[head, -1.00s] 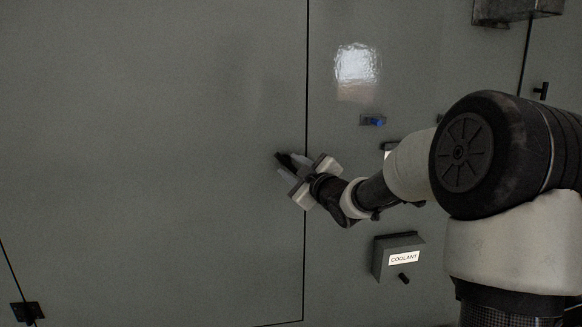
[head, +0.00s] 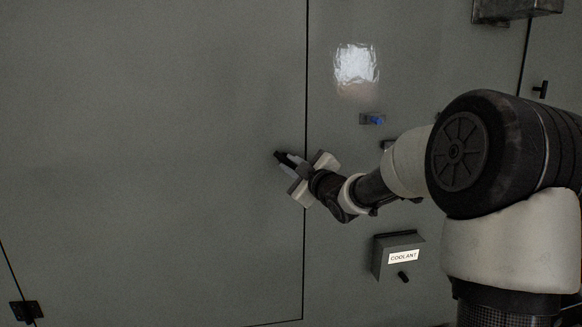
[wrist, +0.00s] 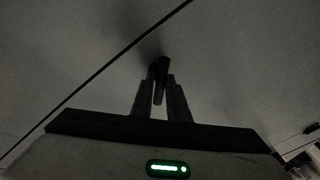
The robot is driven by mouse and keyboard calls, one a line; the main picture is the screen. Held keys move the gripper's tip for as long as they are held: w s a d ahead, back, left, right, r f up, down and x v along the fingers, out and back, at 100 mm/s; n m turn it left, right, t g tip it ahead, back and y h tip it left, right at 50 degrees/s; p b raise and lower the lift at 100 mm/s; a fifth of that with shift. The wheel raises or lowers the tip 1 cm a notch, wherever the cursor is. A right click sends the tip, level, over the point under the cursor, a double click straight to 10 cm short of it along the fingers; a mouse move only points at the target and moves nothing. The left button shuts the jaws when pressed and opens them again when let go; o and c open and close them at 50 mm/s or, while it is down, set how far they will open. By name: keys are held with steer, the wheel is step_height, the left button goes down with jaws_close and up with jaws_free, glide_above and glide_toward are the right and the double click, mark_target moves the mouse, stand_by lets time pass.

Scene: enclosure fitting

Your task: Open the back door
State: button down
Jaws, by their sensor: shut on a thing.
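The back door (head: 150,150) is a large flat grey panel filling the left of the head view. A dark vertical seam marks its right edge, and it looks shut. A dark handle (head: 282,156) sits on the door near that seam; it also shows in the wrist view (wrist: 158,88). My gripper (head: 290,164) is at the handle, with its fingers closed on either side of it. In the wrist view my gripper (wrist: 160,95) has the handle between its fingertips. Part of the handle is hidden by the fingers.
Right of the seam is a fixed grey panel with a blue switch (head: 376,120) and a box labelled COOLANT (head: 392,257) with a black knob. A dark hinge (head: 26,311) is at lower left. A metal box (head: 515,10) juts out at upper right.

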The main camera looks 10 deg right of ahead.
steer(key=n+b, duration=0.2)
steer(key=n, duration=0.1)
steer(key=shift+a+g+h, duration=0.1)
steer(key=shift+g+h, duration=0.2)
steer(key=shift+g, duration=0.1)
steer(key=shift+r+n+g+h+b, duration=0.15)
steer(key=shift+n+g+h+b, duration=0.1)
steer(key=shift+n, duration=0.65)
steer(key=shift+r+n+g+h+b, duration=0.15)
steer(key=shift+n+h+b, duration=0.1)
steer(key=shift+n, duration=0.65)
steer(key=shift+f, duration=0.1)
